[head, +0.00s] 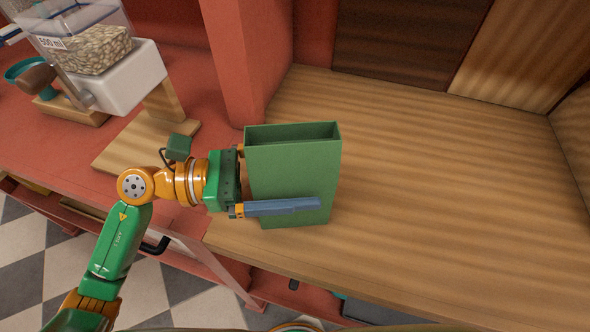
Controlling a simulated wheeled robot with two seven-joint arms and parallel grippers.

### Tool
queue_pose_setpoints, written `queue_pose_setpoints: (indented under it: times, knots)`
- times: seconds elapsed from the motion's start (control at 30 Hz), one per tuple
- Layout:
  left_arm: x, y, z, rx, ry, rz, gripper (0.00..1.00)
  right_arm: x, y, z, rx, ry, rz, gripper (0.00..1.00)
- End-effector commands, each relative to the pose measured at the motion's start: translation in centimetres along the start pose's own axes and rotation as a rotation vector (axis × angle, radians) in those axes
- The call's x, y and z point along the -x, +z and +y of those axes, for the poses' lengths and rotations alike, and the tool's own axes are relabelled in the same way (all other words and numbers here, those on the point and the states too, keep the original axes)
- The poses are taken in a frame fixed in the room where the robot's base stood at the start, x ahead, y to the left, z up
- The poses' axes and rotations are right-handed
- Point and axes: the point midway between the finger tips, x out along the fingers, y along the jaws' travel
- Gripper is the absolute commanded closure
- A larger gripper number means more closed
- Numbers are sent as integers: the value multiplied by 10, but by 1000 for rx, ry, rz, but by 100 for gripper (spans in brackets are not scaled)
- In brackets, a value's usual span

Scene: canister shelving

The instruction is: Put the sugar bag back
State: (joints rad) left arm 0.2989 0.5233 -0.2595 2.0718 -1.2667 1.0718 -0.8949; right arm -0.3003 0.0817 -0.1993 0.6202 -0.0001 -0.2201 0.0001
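A green, open-topped upright box (292,178), the only bag-like thing here, stands on the wooden counter near its front left corner. I cannot tell whether it is the sugar bag; no label shows and its inside looks empty. My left gripper (281,182) reaches in from the left with its fingers on either side of the box. The near blue-grey finger lies across the front face; the far finger is mostly hidden behind the box. The fingers look spread wider than the box is thick, so the grip appears open. My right gripper is not in view.
The wooden counter (440,200) is clear to the right of the box. A red post (238,65) rises behind left. A dispenser with pale contents (85,50) stands on a wooden base at upper left. Wooden panels (410,40) close the back.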

Motion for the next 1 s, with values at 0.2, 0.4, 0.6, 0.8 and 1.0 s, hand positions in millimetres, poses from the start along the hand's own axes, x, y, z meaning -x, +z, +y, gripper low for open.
queue_pose_setpoints:
  times: [0.2,0.4,0.6,0.8,1.0]
  knots:
    - [0,1,0,0,0,0,0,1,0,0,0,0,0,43]
    - [23,-5,1,-2,5,5,0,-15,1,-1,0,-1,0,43]
    - [71,-6,1,-1,4,4,0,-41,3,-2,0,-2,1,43]
    - [107,-2,1,0,3,2,0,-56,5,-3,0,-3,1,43]
    - [120,2,0,0,0,0,0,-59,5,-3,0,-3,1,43]
